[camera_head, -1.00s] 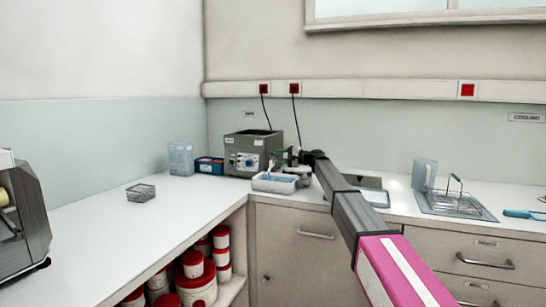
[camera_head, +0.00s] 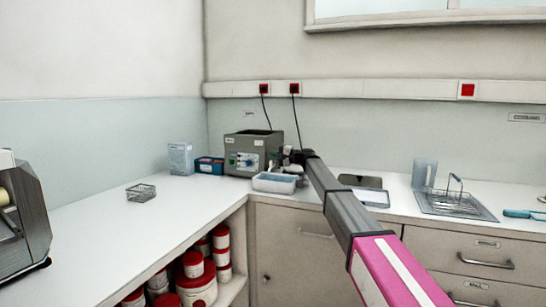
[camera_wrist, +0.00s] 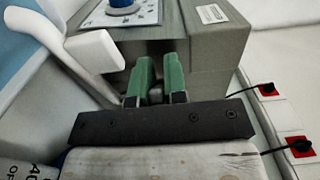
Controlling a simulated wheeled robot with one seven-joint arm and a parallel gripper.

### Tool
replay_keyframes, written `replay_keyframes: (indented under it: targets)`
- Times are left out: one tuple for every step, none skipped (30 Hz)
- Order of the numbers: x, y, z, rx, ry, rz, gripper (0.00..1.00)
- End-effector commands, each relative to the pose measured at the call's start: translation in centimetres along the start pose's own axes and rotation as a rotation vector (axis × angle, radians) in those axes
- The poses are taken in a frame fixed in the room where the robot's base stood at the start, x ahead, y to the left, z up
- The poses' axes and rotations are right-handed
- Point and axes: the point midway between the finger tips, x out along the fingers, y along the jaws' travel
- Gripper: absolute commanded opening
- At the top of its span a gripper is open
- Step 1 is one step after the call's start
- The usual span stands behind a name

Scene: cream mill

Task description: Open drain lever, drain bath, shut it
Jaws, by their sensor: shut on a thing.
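The bath (camera_head: 253,151) is a grey box with a front panel and knobs, standing on the counter against the back wall. Its grey casing and blue knob (camera_wrist: 122,4) show in the wrist view. My gripper (camera_wrist: 157,78) has green fingers and is at the bath's lower side. It is shut on a small grey piece (camera_wrist: 155,93), seemingly the drain lever; the fingers hide most of it. A white spout (camera_wrist: 92,50) curves beside the fingers, at the left of the wrist view. A white tub (camera_head: 274,184) with bluish contents stands in front of the bath.
A blue box (camera_head: 209,165) and a clear container (camera_head: 180,158) stand left of the bath. A small wire basket (camera_head: 141,192) sits on the left counter. A tray with a wire rack (camera_head: 456,204) and a jug (camera_head: 424,174) are at right. The left counter is mostly clear.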

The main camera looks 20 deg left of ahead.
Motion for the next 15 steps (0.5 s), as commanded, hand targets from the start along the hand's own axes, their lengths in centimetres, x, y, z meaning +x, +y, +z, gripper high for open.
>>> replay_keyframes:
  targets:
    - [0.03,0.02,-0.28,0.000,-0.025,0.001,0.00]
    - [0.00,0.02,-0.37,0.000,-0.043,0.001,0.00]
    - [-0.05,0.01,-0.50,0.000,-0.072,0.001,0.00]
    - [-0.11,0.02,-0.58,0.000,-0.095,0.001,0.00]
    - [-0.17,0.02,-0.65,0.000,-0.120,0.001,0.00]
    - [-0.26,0.02,-0.74,0.000,-0.153,0.001,0.00]
    - [-0.32,0.03,-0.80,0.000,-0.178,0.001,0.00]
    - [-0.39,0.02,-0.84,0.000,-0.203,0.001,0.00]
    - [-0.48,0.02,-0.91,0.000,-0.234,0.001,0.00]
    - [-0.54,0.01,-0.94,0.000,-0.256,0.001,0.00]
    - [-0.58,0.01,-0.97,0.001,-0.276,0.001,0.00]
    - [-0.64,0.01,-0.99,0.001,-0.300,0.001,0.00]
    - [-0.70,0.02,-0.98,0.001,-0.317,0.001,0.00]
    - [-0.73,0.02,-0.98,0.001,-0.330,0.001,0.00]
    - [-0.79,0.03,-0.95,0.000,-0.346,0.001,0.00]
